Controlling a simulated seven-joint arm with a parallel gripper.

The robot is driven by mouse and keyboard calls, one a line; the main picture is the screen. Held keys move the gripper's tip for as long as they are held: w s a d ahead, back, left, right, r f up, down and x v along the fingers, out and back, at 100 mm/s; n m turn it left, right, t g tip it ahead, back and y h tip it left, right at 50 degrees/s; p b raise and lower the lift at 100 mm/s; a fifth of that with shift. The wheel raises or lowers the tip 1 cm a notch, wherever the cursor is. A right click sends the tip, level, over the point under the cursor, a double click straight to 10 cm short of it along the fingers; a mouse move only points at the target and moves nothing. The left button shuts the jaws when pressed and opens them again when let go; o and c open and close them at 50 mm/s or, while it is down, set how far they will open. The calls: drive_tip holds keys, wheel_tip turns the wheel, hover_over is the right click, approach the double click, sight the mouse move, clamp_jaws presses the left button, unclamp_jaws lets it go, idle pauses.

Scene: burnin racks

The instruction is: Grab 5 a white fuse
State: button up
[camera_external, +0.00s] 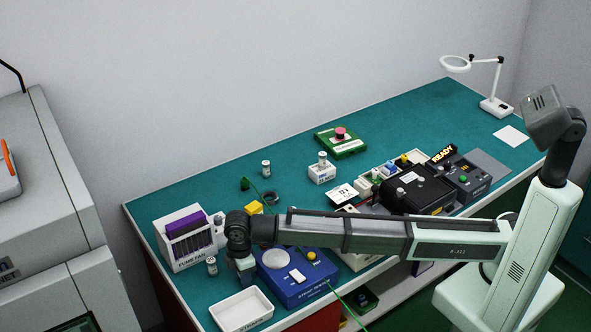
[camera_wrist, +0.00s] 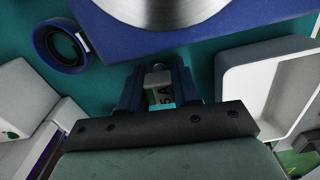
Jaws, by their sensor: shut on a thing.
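My gripper (camera_external: 245,272) is low over the teal bench, between the white rack and the blue unit. In the wrist view my gripper (camera_wrist: 160,88) is shut on a small white fuse (camera_wrist: 160,94) with a dark "5 A" marking and a grey cap. The fuse is upright between the fingers; its lower end is hidden. In the external view the held fuse is hidden by my gripper. Another small white cylinder with a grey top (camera_external: 212,266) stands left of my gripper, and a similar one (camera_external: 266,168) stands farther back.
A white tray (camera_external: 216,314) lies at the front edge. A blue unit (camera_external: 300,289) with a silver disc (camera_external: 275,258) is just right of my gripper. A white rack (camera_external: 185,264) with purple boards stands left. A dark blue ring (camera_wrist: 39,41) shows in the wrist view.

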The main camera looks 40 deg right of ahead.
drive_tip(key=shift+c, duration=0.6)
drive_tip(key=shift+r, duration=0.15)
